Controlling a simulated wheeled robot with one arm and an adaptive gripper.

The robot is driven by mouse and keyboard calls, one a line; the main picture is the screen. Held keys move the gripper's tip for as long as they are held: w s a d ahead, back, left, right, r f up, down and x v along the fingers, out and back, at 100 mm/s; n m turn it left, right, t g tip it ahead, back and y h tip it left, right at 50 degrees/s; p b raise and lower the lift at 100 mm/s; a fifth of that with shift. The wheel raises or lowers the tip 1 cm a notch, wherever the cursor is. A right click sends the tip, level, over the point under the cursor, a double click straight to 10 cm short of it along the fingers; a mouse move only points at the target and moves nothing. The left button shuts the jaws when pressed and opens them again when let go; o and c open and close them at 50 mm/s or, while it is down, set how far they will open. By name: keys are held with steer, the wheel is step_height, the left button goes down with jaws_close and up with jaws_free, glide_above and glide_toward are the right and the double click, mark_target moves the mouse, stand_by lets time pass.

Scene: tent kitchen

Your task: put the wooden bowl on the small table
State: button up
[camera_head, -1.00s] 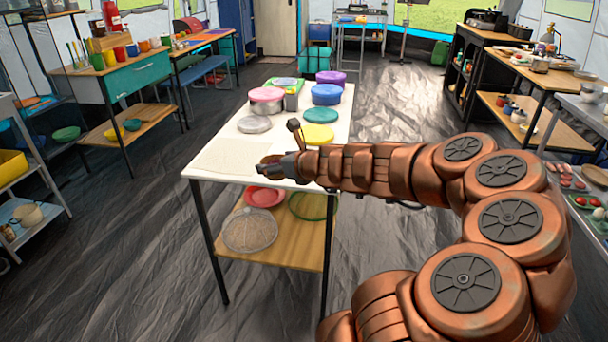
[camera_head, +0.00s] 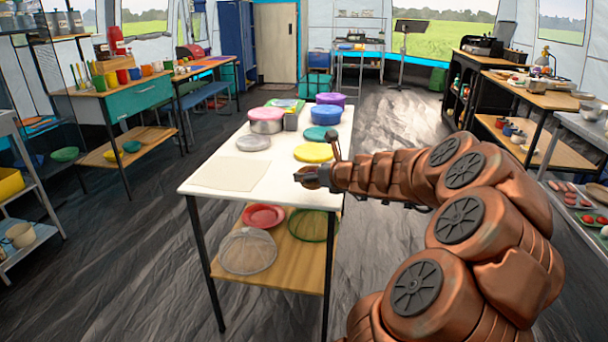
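A white-topped table (camera_head: 206,188) on dark legs stands in the middle of the head view. My gripper (camera_head: 297,175) is over its right front part, beside a flat beige sheet (camera_head: 231,174) on the top. The gripper is small and seen from the side, so I cannot tell whether its fingers are open or shut. I cannot clearly make out a wooden bowl now; the gripper and arm hide part of the tabletop.
The lower shelf holds a red plate (camera_head: 263,215) and a mesh cover (camera_head: 248,251). Dark floor lies open to the left.

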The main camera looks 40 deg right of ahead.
mark_target(304, 171)
steer(key=w+d, duration=0.1)
steer(key=w, duration=0.1)
steer(key=w+d, duration=0.1)
steer(key=w, duration=0.1)
steer(key=w+d+f+b, duration=0.1)
steer(key=w+d, duration=0.1)
steer(key=w, duration=0.1)
steer(key=shift+d, duration=0.1)
steer(key=shift+w+d+r, duration=0.1)
steer(key=shift+w+d, duration=0.25)
steer(key=shift+w, duration=0.3)
step_height(304, 171, down, 4)
steer(key=shift+r+b, duration=0.15)
steer(key=shift+b, duration=0.95)
steer(key=shift+r, duration=0.1)
steer(key=o, duration=1)
